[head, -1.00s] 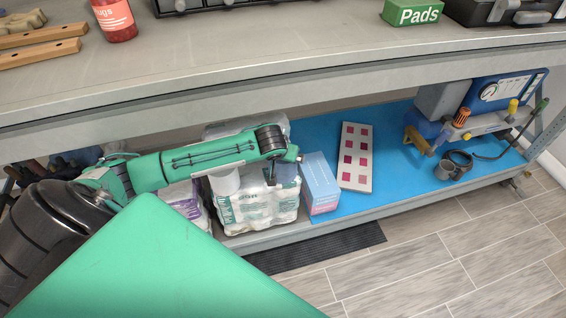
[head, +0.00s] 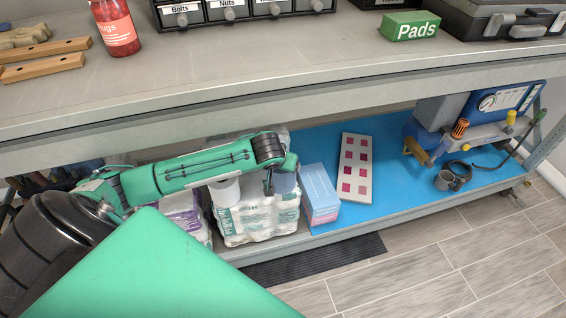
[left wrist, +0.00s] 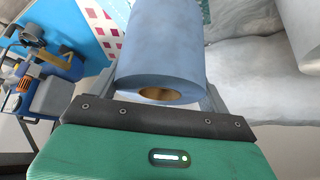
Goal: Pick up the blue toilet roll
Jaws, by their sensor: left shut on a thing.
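The blue toilet roll (left wrist: 162,45) fills the middle of the left wrist view, with its brown cardboard core facing the camera. My left gripper (left wrist: 163,88) is shut on it, with a finger along each side. In the head view the blue roll (head: 285,183) shows partly behind the dark finger of my left gripper (head: 270,184), over the right end of a wrapped white pack (head: 258,222). I cannot tell whether the roll still touches the pack. My right gripper is not in view.
A white roll (head: 224,191) stands left of the gripper on the pack. A blue-and-pink box (head: 320,194) is close on the right. The tabletop edge (head: 300,105) overhangs the lower shelf. The blue mat (head: 410,190) has free room beyond the dotted white panel (head: 355,170).

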